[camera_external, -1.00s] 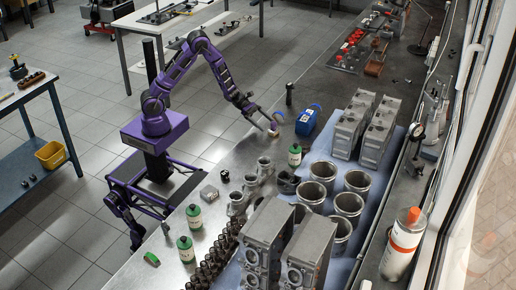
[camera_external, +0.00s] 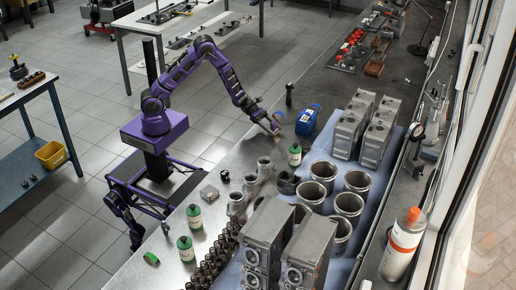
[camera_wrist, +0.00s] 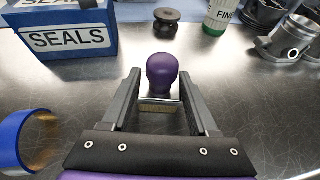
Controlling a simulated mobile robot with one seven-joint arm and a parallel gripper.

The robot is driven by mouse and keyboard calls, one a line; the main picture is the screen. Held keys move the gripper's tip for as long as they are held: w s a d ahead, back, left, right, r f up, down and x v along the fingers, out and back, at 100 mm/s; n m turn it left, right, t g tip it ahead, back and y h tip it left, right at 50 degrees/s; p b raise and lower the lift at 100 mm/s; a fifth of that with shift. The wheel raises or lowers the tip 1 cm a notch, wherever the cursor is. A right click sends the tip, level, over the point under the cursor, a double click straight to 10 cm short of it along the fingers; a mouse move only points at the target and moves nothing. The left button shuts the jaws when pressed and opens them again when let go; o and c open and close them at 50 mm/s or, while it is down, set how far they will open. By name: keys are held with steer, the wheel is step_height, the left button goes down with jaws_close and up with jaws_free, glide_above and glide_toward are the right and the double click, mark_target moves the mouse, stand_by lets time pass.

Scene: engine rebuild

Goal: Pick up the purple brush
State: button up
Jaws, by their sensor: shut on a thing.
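The purple brush (camera_wrist: 162,70) has a rounded purple handle knob and a metal band below it. In the wrist view it stands upright between the two dark fingers of my gripper (camera_wrist: 160,98), which is shut on it. Its lower end is partly hidden by the gripper, so I cannot tell whether it touches the bench.
A blue SEALS box (camera_wrist: 65,30) stands ahead left, also in the external view (camera_external: 306,122). A blue tape roll (camera_wrist: 20,140) is close on the left. A black spool (camera_wrist: 167,20), a green-and-white bottle (camera_wrist: 221,14) and metal pistons (camera_wrist: 294,38) stand beyond. Bench at right is clear.

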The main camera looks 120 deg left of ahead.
jaws_close()
